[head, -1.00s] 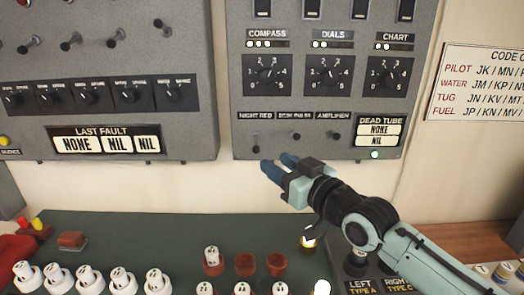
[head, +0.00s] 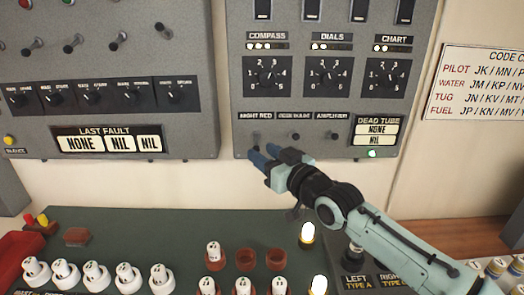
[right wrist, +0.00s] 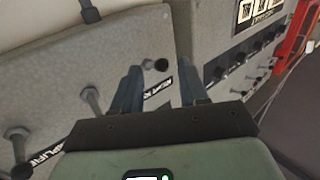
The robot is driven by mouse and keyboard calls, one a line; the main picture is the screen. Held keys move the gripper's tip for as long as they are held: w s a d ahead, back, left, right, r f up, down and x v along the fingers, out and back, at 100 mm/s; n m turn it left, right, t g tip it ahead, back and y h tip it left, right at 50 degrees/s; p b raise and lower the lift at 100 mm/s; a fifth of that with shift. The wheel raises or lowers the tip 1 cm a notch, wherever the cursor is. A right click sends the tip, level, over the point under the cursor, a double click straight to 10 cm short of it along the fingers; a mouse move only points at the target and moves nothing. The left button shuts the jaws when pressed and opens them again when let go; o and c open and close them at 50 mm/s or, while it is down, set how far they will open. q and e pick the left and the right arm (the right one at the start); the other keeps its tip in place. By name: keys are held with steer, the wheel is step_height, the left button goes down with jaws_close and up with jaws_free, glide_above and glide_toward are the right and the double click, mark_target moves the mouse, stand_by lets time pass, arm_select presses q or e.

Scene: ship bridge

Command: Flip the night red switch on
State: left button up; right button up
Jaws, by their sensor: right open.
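The night red switch (head: 256,138) is a small toggle under its NIGHT RED label (head: 257,116), at the lower left of the grey middle panel. Its lever appears to point down, and my fingers partly cover its end. My right gripper (head: 262,155) is open just below and in front of it. In the right wrist view the switch's dark knob (right wrist: 161,65) shows between the two open fingers (right wrist: 160,80), nearer the left one. I cannot tell whether a finger touches it. My left gripper is not in view.
The dim bulbs switch (head: 295,137) and amplifier switch (head: 335,137) sit close to the right. Dials (head: 328,78) are above. A left panel (head: 110,100) stands beside a narrow wall gap. The green desk (head: 150,225) below holds several white-topped pieces and a lit lamp (head: 307,234).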

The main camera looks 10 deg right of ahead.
steer(key=shift+w+a, duration=0.35)
steer(key=shift+w, duration=0.2)
jaws_close()
